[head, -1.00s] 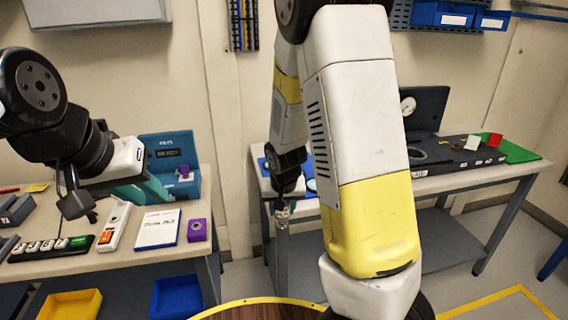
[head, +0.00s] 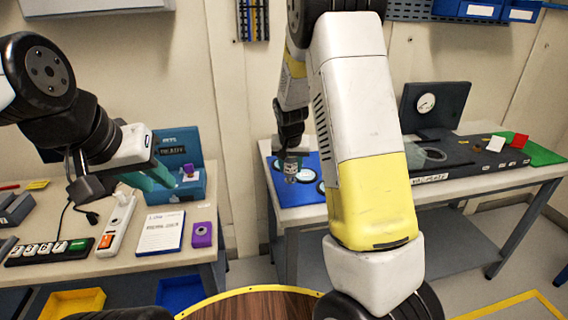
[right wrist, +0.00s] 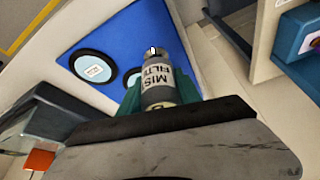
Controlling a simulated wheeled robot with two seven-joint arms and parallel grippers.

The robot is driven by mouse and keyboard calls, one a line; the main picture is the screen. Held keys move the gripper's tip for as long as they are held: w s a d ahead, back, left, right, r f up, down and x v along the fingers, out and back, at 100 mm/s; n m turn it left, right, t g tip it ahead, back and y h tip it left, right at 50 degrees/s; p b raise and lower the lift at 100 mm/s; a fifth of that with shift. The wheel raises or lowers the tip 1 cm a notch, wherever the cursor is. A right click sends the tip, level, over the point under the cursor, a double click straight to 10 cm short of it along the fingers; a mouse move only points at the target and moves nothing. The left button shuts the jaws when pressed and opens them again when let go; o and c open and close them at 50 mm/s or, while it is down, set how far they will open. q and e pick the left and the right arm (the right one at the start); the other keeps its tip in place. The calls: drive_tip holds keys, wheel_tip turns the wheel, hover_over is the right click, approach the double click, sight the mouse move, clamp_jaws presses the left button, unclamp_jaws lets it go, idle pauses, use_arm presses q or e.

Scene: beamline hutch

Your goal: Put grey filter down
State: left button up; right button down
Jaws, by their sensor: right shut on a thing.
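My right gripper (head: 290,150) is shut on the grey filter (head: 291,168), a small cylinder. In the right wrist view the grey filter (right wrist: 156,75) sits between the teal fingers, with dark lettering on a pale band, partly readable as "MIS" and "FILT". The filter is in front of or above a blue mat (head: 316,163) with white, dark-ringed round spots. Contact with the mat cannot be made out. In the right wrist view the blue mat (right wrist: 125,40) shows two round spots beside the filter. My left gripper (head: 150,178) is open and empty above the left bench.
The left bench holds a blue box with a display (head: 182,150), a purple block (head: 202,235), a notepad (head: 160,232) and a power strip (head: 116,225). Space separates the benches.

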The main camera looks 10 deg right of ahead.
sight(293, 170)
drive_tip(key=w, duration=0.1)
drive_tip(key=w+d, duration=0.1)
drive_tip(key=w, duration=0.1)
drive_tip(key=shift+d+f, duration=0.15)
drive_tip(key=shift+d, duration=0.05)
drive_tip(key=shift+f, duration=1.75)
drive_tip(key=shift+f, duration=0.15)
drive_tip(key=c, duration=0.8)
unclamp_jaws()
drive_tip(key=shift+c, duration=0.2)
